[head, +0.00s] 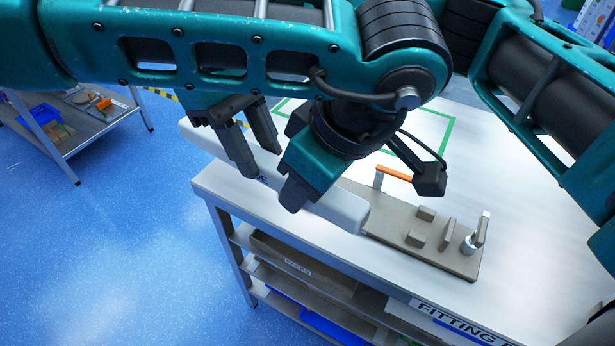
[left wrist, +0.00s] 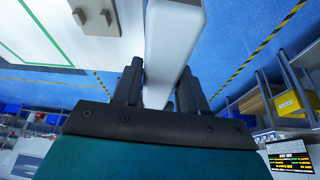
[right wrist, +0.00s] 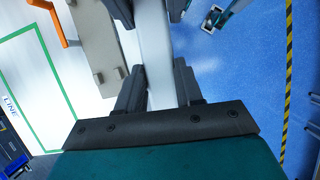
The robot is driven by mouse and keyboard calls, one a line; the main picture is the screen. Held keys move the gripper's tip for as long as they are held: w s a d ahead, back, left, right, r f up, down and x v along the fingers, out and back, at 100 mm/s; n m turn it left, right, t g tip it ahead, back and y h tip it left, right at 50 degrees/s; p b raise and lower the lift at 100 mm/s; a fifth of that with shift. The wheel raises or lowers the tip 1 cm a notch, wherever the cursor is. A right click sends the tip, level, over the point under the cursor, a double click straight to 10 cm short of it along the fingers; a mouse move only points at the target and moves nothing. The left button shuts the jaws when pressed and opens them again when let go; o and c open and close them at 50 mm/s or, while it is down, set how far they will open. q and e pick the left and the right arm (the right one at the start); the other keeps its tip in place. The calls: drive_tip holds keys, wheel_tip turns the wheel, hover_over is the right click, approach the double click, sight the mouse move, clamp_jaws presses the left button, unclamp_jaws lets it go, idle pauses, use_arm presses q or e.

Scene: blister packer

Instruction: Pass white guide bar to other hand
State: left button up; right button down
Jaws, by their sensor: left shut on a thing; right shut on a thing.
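The white guide bar (head: 342,208) is held level above the table's near left edge. It shows between the fingers in the left wrist view (left wrist: 172,45) and in the right wrist view (right wrist: 156,50). My right gripper (head: 258,160) is shut on the bar towards its far left part. My left gripper (head: 298,190) is shut on it nearer its right end; its wrist hides the middle of the bar. The left fingers flank the bar in the left wrist view (left wrist: 158,85). The right fingers flank it in the right wrist view (right wrist: 160,85).
A grey-brown fixture (head: 455,260) with blocks, a clamp and an orange handle (head: 394,173) lies on the white table (head: 540,270), close to the bar. Shelves with bins are below the tabletop. A trolley (head: 75,140) stands at far left; blue floor between is clear.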

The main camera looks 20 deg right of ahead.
drive_tip(key=c, duration=0.6)
unclamp_jaws()
drive_tip(key=shift+c, duration=0.2)
drive_tip(key=shift+r, duration=0.1)
drive_tip(key=v, duration=1.1)
drive_tip(key=shift+r, duration=0.4)
drive_tip(key=shift+w, duration=0.15)
